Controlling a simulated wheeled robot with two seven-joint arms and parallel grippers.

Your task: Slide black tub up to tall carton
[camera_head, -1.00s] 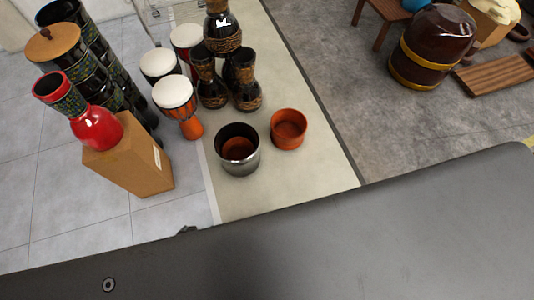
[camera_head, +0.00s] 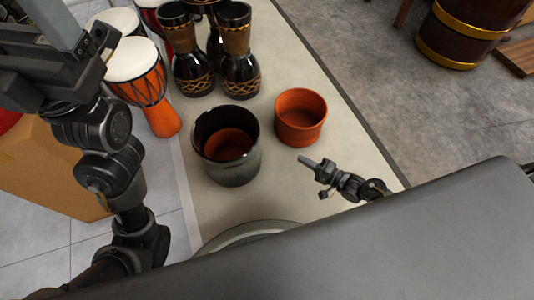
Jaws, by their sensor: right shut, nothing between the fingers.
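The black tub (camera_head: 236,173) is a dark, glossy, open pot with a reddish-brown round thing visible inside. It stands upright on the pale strip of floor. The tall carton (camera_head: 42,172) is a brown cardboard box at the left, partly hidden behind my left arm. A clear gap of floor lies between tub and carton. My right gripper (camera_head: 306,161) is shut and empty, right of the tub, its tip pointing left towards it without touching. My left arm rises in front of the carton; its hand end (camera_head: 88,52) is at the upper left, fingers unclear.
An orange pot (camera_head: 300,125) stands just right of the tub, behind my right gripper. An orange goblet drum (camera_head: 152,102) and dark goblet drums (camera_head: 240,68) stand behind. A wooden barrel (camera_head: 463,32) is at the far right. The pale floor around the tub's front is clear.

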